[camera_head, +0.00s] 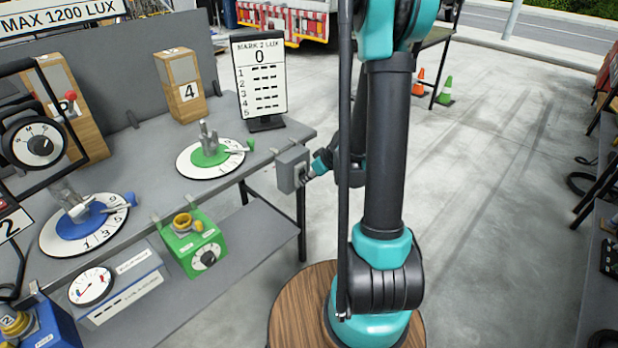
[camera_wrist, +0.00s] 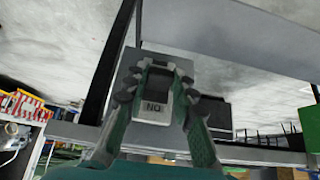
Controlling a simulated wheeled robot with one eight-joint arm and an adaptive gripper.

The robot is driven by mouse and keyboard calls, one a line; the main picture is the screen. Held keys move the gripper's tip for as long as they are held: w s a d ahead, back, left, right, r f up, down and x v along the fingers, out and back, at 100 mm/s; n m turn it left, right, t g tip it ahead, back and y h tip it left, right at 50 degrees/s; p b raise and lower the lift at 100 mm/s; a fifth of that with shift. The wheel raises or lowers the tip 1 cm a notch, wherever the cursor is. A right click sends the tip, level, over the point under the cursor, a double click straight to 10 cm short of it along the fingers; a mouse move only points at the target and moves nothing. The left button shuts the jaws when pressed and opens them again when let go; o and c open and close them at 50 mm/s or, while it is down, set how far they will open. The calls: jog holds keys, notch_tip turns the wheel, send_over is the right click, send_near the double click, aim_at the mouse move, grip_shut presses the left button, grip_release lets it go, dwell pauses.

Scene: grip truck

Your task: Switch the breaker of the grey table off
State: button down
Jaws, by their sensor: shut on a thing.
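The breaker (camera_head: 290,170) is a grey box at the right end of the grey table (camera_head: 150,212). In the wrist view the breaker (camera_wrist: 148,135) fills the middle, turned upside down. A label, reading ON upside down, shows on its dark switch lever (camera_wrist: 157,86). My gripper (camera_head: 316,166) reaches the box from the right. In the wrist view my gripper's fingers (camera_wrist: 157,78) are shut on the lever, one on each side. The lever's exact angle cannot be told, and the head view hides it.
Green (camera_head: 210,153) and blue (camera_head: 85,220) dials stand on the table. A MARK 2 LUX sign (camera_head: 260,78) stands near its right back corner. A lower shelf (camera_head: 235,262) holds a green box (camera_head: 192,243). The floor (camera_head: 500,200) to the right is clear; cones (camera_head: 445,90) stand farther back.

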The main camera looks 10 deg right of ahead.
jog(key=c, duration=1.2)
grip_release()
jog(key=shift+r, duration=0.1)
jog(key=shift+v, duration=5.9)
